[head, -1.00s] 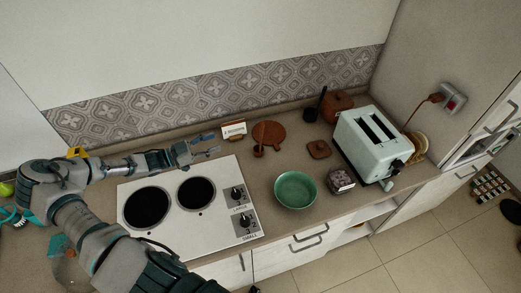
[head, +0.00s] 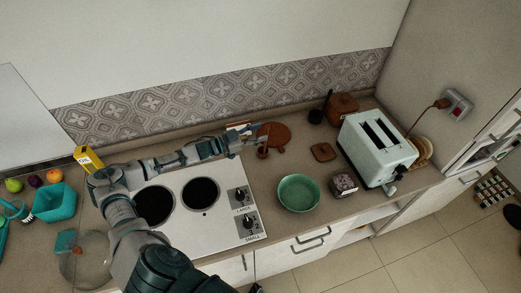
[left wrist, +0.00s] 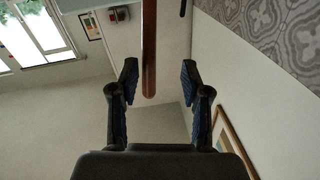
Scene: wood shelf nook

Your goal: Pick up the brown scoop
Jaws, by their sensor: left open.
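The brown scoop (head: 263,152) stands on the counter to the right of the stove, in front of a round wooden board. My left gripper (head: 253,136) is at its upper part and partly hides it in the head view. In the left wrist view my left gripper (left wrist: 159,75) is open. A brown wooden handle (left wrist: 149,60), which looks like the scoop's, reaches down between the two fingers, nearer the left finger. I see a gap on both sides of it. My right gripper does not show.
The round board (head: 278,134) is close behind the scoop. A white stove (head: 218,222) lies under my left arm. A green bowl (head: 298,194), a small square board (head: 323,152), a glass jar (head: 344,184) and a toaster (head: 377,150) stand to the right.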

